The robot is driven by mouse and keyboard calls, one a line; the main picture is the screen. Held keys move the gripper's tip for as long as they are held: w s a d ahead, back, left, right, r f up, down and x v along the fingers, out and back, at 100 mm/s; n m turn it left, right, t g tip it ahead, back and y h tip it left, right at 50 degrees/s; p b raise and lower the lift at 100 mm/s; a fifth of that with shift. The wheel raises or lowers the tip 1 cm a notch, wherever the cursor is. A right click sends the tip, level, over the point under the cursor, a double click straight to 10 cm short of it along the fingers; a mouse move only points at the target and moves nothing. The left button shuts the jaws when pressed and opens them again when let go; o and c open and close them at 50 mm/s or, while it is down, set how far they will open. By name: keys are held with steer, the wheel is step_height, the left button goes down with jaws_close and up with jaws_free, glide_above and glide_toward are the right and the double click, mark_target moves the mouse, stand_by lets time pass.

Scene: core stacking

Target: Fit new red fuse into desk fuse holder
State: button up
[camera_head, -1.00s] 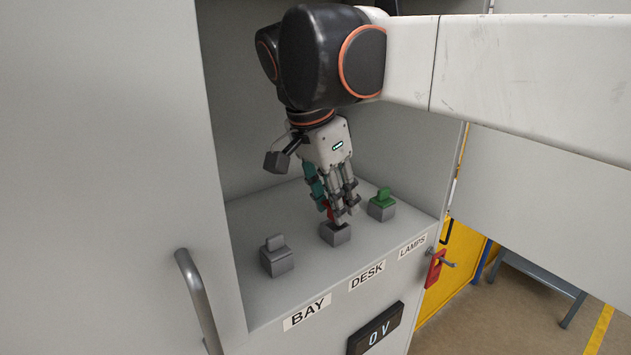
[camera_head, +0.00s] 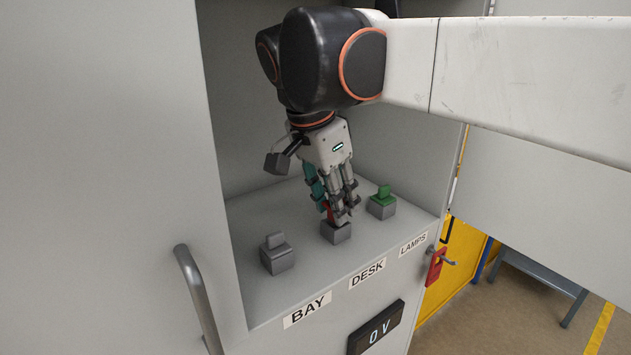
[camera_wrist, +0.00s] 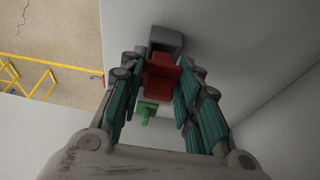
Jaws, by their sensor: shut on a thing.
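My gripper (camera_head: 340,209) points down over the desk fuse holder and is shut on the red fuse (camera_head: 329,211). The fuse also shows between the fingers in the wrist view (camera_wrist: 160,76). The desk fuse holder (camera_head: 335,234) is a small grey block behind the DESK label. The fuse's lower end is at the holder's top, partly hidden by the fingers. I cannot tell whether it is seated in the slot. A grey block (camera_wrist: 166,38) shows just past the fuse in the wrist view.
The bay holder (camera_head: 278,260) with a grey piece on top stands to the left. The lamps holder (camera_head: 382,209) with a green fuse (camera_head: 384,193) stands close on the right. Cabinet walls close in the shelf at the left and back. A display (camera_head: 376,328) below reads 0 V.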

steer(key=shift+f+b, duration=0.4)
steer(key=shift+f, duration=0.3)
steer(key=o, duration=1.1)
steer(key=shift+o, duration=0.2)
steer(key=v, duration=0.7)
steer(key=shift+a+r, duration=0.15)
steer(key=shift+r, duration=0.1)
steer(key=o, duration=0.9)
